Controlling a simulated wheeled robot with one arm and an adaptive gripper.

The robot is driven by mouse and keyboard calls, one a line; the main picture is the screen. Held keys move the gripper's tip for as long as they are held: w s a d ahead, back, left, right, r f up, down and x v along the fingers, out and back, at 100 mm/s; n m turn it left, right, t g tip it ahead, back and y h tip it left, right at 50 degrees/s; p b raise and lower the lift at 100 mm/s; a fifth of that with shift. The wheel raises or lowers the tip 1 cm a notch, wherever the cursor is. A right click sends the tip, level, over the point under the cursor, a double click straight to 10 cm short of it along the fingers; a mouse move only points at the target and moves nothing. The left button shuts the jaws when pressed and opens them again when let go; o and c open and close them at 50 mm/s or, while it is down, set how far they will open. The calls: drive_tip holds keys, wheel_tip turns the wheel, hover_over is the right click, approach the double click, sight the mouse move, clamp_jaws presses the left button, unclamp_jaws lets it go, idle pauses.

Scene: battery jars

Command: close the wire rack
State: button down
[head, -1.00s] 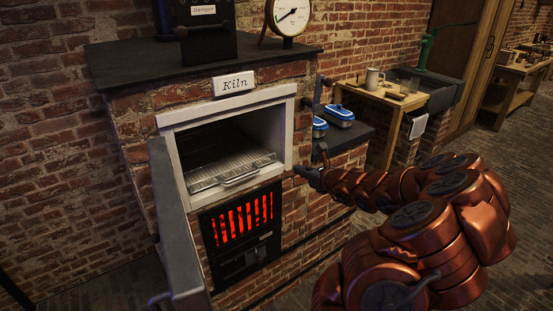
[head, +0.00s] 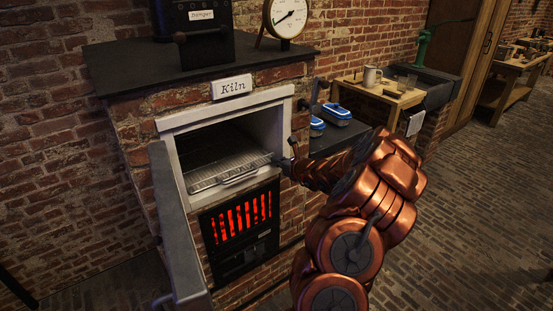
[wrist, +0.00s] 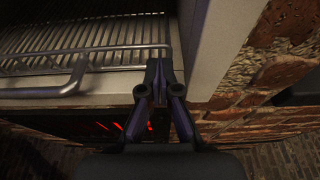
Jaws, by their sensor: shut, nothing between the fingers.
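The wire rack (head: 230,172) is a silver grid with a handle on its front edge, in the opening of the white-framed kiln (head: 222,119). In the wrist view the rack (wrist: 85,40) fills the upper left, with its curved handle (wrist: 62,88) at the left. My gripper (head: 281,163) is at the right front corner of the rack. In the wrist view my gripper (wrist: 158,68) is shut and empty, its tips at the rack's front right corner. I cannot tell whether they touch it.
The grey kiln door (head: 177,225) stands open at the left. A barred grate (head: 243,218) glows red below the opening. Blue-lidded containers (head: 336,111) sit on a dark ledge at the right. The kiln frame's right side (wrist: 206,50) is close beside my gripper.

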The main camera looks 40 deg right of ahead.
sight(271, 154)
drive_tip(key=shift+w, duration=0.25)
drive_tip(key=shift+w, duration=0.9)
drive_tip(key=shift+w+d, duration=0.15)
drive_tip(key=shift+w, duration=1.35)
drive_tip(key=shift+d+r, duration=0.1)
drive_tip(key=shift+r, duration=0.1)
drive_tip(key=shift+w+r, duration=0.1)
